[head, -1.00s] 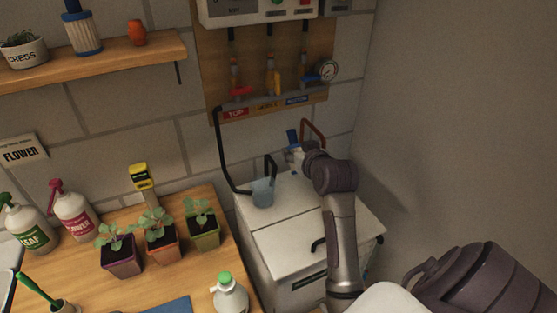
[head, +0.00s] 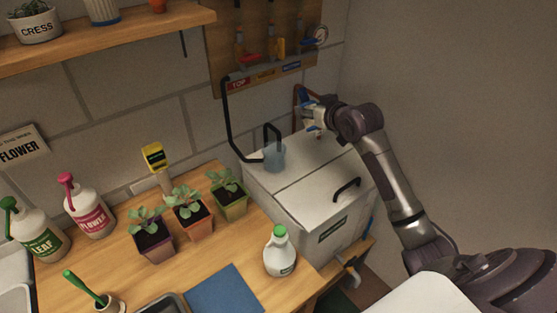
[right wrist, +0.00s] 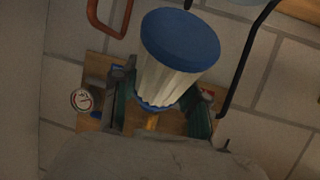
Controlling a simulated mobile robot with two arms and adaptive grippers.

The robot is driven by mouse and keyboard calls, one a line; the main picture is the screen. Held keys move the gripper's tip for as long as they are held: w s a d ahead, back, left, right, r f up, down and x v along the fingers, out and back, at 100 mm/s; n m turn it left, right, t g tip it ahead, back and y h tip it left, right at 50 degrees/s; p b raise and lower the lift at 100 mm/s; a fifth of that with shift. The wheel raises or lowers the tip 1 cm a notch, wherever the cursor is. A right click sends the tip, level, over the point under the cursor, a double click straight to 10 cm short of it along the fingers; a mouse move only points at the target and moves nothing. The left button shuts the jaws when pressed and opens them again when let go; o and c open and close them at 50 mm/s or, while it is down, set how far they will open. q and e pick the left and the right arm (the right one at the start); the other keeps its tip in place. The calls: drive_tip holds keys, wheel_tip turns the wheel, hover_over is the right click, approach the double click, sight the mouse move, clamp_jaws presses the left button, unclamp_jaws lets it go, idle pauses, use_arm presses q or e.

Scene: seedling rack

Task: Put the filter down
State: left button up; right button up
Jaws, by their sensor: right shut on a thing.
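The filter, a white pleated cylinder with blue end caps, is in my right gripper and shows large in the right wrist view (right wrist: 172,78). The two fingers of the right gripper (right wrist: 160,104) close on it from both sides near one end cap. In the head view the right gripper (head: 315,110) is over the back of the white cabinet (head: 290,205), beside a reddish-brown pipe. Only small blue and white parts of the filter show there. I cannot tell whether the filter touches the lid. My left gripper is not in view.
A clear cup (head: 274,158) with a black hose stands on the cabinet's left side. The cabinet lid has a black handle (head: 347,189) and bare room around it. Potted seedlings (head: 189,212) and a white jug (head: 280,255) stand on the wooden bench. Valves hang behind.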

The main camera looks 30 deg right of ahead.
drive_tip(key=w+a+f+p, duration=0.1)
drive_tip(key=w+a+f, duration=0.1)
drive_tip(key=f, duration=0.1)
drive_tip(key=w+a+f+p, duration=0.1)
drive_tip(key=w+a+f, duration=0.2)
drive_tip(key=f, duration=0.1)
drive_tip(key=w+a+f+p, duration=0.1)
drive_tip(key=w+a+f, duration=0.1)
drive_tip(key=a+f, duration=0.1)
drive_tip(key=shift+w+a+f, duration=0.1)
drive_tip(key=shift+w+f, duration=0.05)
drive_tip(key=shift+f, duration=0.2)
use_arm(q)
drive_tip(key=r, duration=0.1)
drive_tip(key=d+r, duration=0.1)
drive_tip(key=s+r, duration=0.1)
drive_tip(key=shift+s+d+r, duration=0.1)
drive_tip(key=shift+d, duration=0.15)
use_arm(e)
drive_tip(key=shift+f, duration=0.3)
drive_tip(key=o, duration=1.2)
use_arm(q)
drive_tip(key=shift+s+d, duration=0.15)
use_arm(e)
drive_tip(key=shift+o, duration=0.2)
